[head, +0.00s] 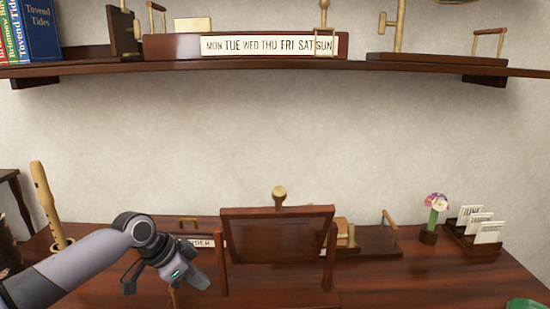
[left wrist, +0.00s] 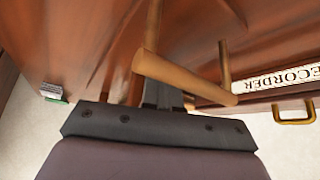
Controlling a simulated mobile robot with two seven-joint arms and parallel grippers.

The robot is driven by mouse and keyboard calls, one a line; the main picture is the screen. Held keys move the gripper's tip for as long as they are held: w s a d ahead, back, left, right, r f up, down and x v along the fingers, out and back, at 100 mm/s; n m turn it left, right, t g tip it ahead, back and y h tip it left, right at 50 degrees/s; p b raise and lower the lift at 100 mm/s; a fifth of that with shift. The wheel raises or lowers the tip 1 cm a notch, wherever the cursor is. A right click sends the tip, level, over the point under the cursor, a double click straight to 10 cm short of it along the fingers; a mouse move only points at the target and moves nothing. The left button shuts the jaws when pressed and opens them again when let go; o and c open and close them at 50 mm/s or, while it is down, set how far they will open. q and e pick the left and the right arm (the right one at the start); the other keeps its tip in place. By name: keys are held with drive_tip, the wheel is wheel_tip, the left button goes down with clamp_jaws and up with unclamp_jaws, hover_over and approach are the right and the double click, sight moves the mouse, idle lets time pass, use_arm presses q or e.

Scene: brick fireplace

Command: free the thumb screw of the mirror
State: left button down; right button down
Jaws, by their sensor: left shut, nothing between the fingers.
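The mirror (head: 275,252) appears as a dark wooden framed panel between two upright posts at the middle of the desk, tilted in its stand. A round brass knob (head: 279,195) shows above its top edge; I cannot tell whether it is the thumb screw. My left gripper (head: 194,279) is left of the mirror's left post, low over the desk, shut and empty. In the left wrist view the gripper (left wrist: 165,95) is partly hidden behind a brass-coloured bar (left wrist: 185,78). Any screw on the mirror's sides is not clear. My right gripper is not in view.
The desk (head: 440,275) also bears a recorder (head: 45,197) on the left, a handled slab (head: 372,240), a flower (head: 436,208) and a card holder (head: 470,240) on the right. A RECORDER label (left wrist: 285,78) is close by. A shelf (head: 420,66) runs above.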

use_arm(q)
drive_tip(key=shift+f+b, duration=0.3)
drive_tip(key=shift+f, duration=0.55)
